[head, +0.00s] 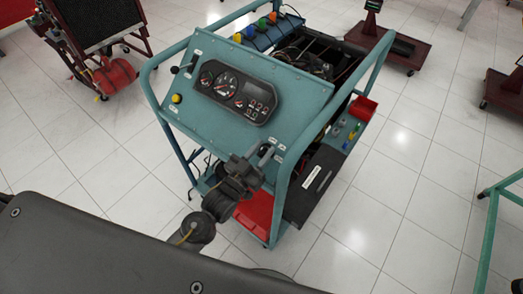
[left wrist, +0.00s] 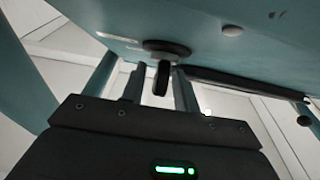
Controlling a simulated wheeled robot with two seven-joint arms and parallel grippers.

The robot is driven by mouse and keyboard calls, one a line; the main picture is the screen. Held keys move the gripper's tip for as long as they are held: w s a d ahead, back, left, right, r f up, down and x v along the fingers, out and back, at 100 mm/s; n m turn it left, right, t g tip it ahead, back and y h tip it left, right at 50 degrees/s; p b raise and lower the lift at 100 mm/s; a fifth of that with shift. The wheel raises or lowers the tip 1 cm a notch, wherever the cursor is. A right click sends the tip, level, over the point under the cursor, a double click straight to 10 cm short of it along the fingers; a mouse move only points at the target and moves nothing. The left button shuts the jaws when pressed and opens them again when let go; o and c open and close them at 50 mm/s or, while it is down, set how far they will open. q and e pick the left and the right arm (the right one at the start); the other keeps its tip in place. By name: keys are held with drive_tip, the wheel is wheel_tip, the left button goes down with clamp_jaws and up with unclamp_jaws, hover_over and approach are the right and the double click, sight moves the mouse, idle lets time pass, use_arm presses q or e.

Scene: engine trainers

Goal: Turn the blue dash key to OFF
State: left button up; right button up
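The teal engine trainer's dash panel (head: 245,75) faces me, tilted, with a black gauge cluster (head: 238,92). My left gripper (head: 258,158) is at the panel's lower right corner and hides the key there in the head view. In the left wrist view a dark key (left wrist: 162,78) with a round black base (left wrist: 166,50) sticks out of the panel; its blue colour does not show. The left gripper's two fingers (left wrist: 159,90) are apart, one on each side of the key, with gaps beside it. My right gripper is out of view.
A yellow button (head: 176,98) and a black lever (head: 181,69) are on the panel's left side. A tube frame (head: 283,190) runs close to the right of my gripper. A red tray (head: 256,214) sits below. White tiled floor lies around the trainer.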

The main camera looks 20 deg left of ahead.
use_arm(q)
drive_tip(key=b+v, duration=0.2)
drive_tip(key=v, duration=0.8)
drive_tip(key=shift+s+f+b, duration=0.15)
drive_tip(key=shift+s+b, duration=0.25)
drive_tip(key=shift+a, duration=0.15)
